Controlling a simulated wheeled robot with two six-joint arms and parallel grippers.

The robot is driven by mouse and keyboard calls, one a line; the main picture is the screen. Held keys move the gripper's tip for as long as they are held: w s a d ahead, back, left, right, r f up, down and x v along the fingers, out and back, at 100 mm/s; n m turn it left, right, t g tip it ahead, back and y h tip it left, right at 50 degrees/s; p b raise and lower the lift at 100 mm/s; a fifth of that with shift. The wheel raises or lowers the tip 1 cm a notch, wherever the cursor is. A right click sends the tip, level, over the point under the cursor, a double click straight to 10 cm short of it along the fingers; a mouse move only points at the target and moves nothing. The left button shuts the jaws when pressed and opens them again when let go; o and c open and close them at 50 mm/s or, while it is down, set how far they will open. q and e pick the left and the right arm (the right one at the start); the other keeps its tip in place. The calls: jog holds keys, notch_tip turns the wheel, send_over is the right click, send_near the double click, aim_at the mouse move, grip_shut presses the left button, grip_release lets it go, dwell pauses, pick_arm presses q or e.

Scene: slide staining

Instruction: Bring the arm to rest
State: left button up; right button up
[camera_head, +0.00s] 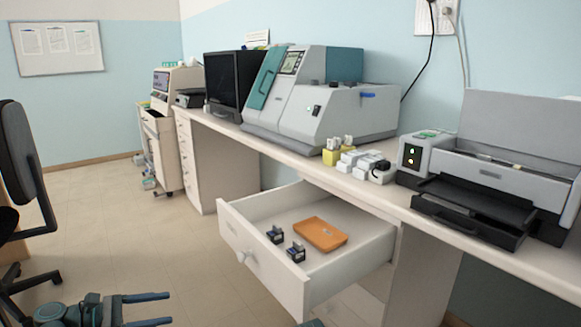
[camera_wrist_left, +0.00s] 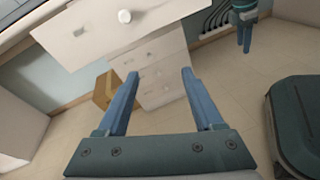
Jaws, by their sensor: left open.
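My left gripper (camera_head: 168,308) is at the bottom left of the head view, low over the floor. Its two blue fingers are spread apart with nothing between them. The left wrist view shows the same empty fingers (camera_wrist_left: 158,75) pointing toward the drawer fronts. What looks like my right gripper (camera_wrist_left: 245,38) shows at the top right of the left wrist view, too small to tell its jaws.
An open drawer (camera_head: 292,284) juts from the bench, holding an orange case (camera_head: 320,233) and two small dark objects (camera_head: 286,243). Lab machines (camera_head: 320,95) line the bench. An office chair (camera_head: 25,165) stands at left. Open floor (camera_head: 160,250) lies left of the drawer.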

pick_arm(q)
jog(key=s+d+f+m+g+y, duration=0.1)
jog(key=d+f+m+g+y, duration=0.15)
jog(key=d+f+m, duration=0.35)
jog(key=s+d+f+m+g+y, duration=0.1)
jog(key=d+f+g, duration=0.2)
jog(key=d, duration=0.6)
jog(key=s+d+f+m+g+y, duration=0.2)
jog(key=s+d+f+m+y, duration=0.9)
jog(key=m, duration=0.5)
notch_tip(320, 180, up, 37)
jog(key=w+p, duration=0.2)
jog(key=p, duration=3.2)
jog(key=shift+a+m+y, duration=0.25)
jog(key=shift+m+y, duration=0.15)
jog(key=shift+y, duration=0.05)
